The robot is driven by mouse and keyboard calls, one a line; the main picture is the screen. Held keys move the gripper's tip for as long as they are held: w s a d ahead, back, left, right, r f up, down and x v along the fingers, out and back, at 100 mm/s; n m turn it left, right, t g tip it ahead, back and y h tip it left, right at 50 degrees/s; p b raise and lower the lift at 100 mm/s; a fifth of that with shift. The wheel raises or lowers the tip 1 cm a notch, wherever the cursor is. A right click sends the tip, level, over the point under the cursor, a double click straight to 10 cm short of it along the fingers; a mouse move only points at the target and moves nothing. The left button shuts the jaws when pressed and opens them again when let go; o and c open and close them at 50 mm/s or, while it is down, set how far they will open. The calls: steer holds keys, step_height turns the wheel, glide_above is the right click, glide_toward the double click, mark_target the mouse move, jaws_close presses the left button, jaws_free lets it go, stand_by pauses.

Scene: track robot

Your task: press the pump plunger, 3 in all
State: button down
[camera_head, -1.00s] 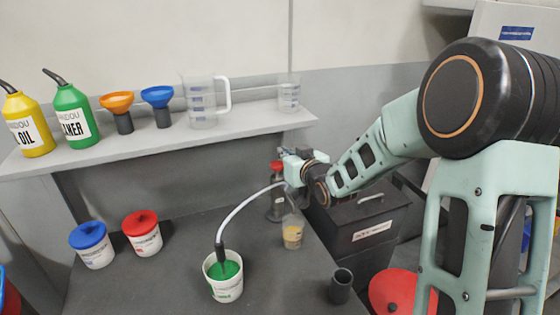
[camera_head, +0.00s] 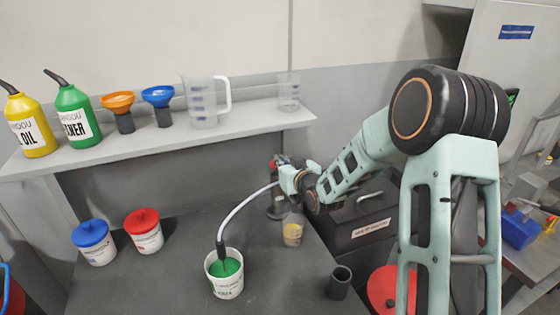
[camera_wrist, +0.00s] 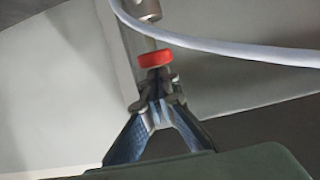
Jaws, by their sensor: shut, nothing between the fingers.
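The pump (camera_head: 275,207) stands on the dark bench with a red knob on its plunger (camera_head: 273,163). A pale hose (camera_head: 243,207) runs from it to a white bucket (camera_head: 228,284) of green liquid. In the wrist view the red plunger knob (camera_wrist: 155,59) sits on a metal rod, just beyond my fingertips. My gripper (camera_wrist: 158,88) is shut and empty, its tips pointing at the knob; I cannot tell whether they touch it. In the head view my gripper (camera_head: 284,172) is beside the pump top and partly hides it.
A clear cup (camera_head: 292,232) of yellowish liquid stands close to the pump. A dark box (camera_head: 362,232) is to the right, a black cup (camera_head: 340,283) in front. Blue-lidded (camera_head: 94,246) and red-lidded (camera_head: 145,234) tubs stand left. A shelf (camera_head: 250,121) runs behind.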

steer(key=shift+f+b, duration=1.6)
steer(key=shift+b, duration=0.4)
steer(key=s+d+r, duration=0.3)
steer(key=s+r, duration=0.3)
steer(key=s, duration=0.3)
steer(key=shift+d+r, duration=0.35)
steer(key=shift+r, duration=0.05)
stand_by(1.0)
